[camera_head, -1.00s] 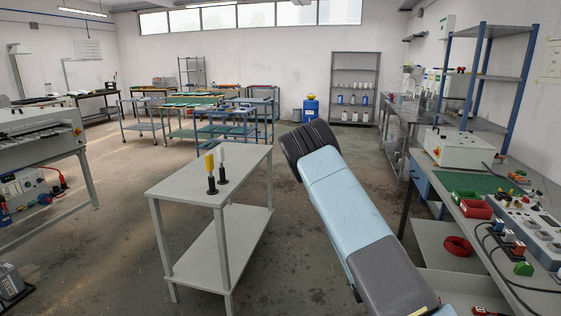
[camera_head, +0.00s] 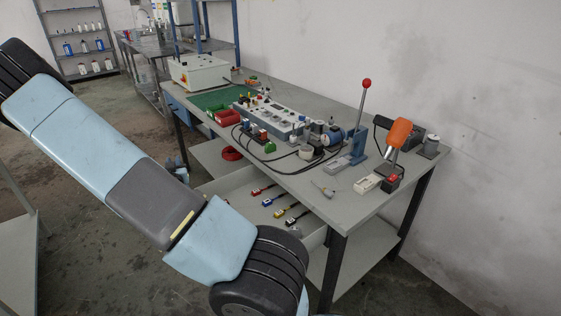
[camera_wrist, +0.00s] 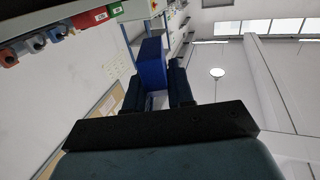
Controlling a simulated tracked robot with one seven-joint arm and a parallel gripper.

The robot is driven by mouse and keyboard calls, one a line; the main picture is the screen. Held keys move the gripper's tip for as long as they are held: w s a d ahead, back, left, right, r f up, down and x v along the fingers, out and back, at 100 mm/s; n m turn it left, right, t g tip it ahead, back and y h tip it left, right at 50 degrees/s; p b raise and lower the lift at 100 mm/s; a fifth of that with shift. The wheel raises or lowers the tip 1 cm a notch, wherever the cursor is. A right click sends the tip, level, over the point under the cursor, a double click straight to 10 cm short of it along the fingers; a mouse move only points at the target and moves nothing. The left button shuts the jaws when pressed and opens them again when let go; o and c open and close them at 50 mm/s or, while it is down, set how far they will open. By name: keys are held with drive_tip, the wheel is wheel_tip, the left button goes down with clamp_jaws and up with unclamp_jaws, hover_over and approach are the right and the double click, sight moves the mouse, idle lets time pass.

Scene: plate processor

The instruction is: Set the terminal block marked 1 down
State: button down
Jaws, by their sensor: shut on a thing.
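In the wrist view, my gripper (camera_wrist: 156,78) is shut on a blue block (camera_wrist: 152,58), which stands out beyond the dark fingertips. No number shows on its visible face, so I cannot read whether it is marked 1. In the head view, my gripper is mostly hidden behind my arm; a small dark part shows beside the arm, in front of the bench. The workbench (camera_head: 345,197) stands at centre right. Small blue and red blocks with black cables (camera_head: 254,134) are on its near-left edge.
On the bench are a long grey panel (camera_head: 270,115), red bins (camera_head: 227,117), a lever press (camera_head: 357,140) and an orange-headed tool (camera_head: 399,134). An open drawer (camera_head: 240,190) with coloured-handled tools projects below. The front right bench top has bare space.

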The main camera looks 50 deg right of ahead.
drive_tip(key=s+d+r+m+g+h, duration=0.3)
drive_tip(key=s+d+m+g, duration=0.1)
drive_tip(key=s+d, duration=0.25)
drive_tip(key=s+d+r+m+g+h, duration=0.3)
drive_tip(key=s+d+r+g+h, duration=0.15)
drive_tip(key=d, duration=0.25)
drive_tip(key=s+d+r+m+g, duration=0.1)
drive_tip(key=s+d+m+g, duration=0.2)
drive_tip(key=s+g, duration=0.3)
drive_tip(key=s+d+r+m+g, duration=0.2)
drive_tip(key=s+d+m+g, duration=0.2)
drive_tip(key=s, duration=0.8)
drive_tip(key=shift+s+d+m+g, duration=0.25)
drive_tip(key=shift+s+m+g, duration=0.15)
drive_tip(key=shift+g, duration=0.65)
drive_tip(key=shift+w, duration=0.1)
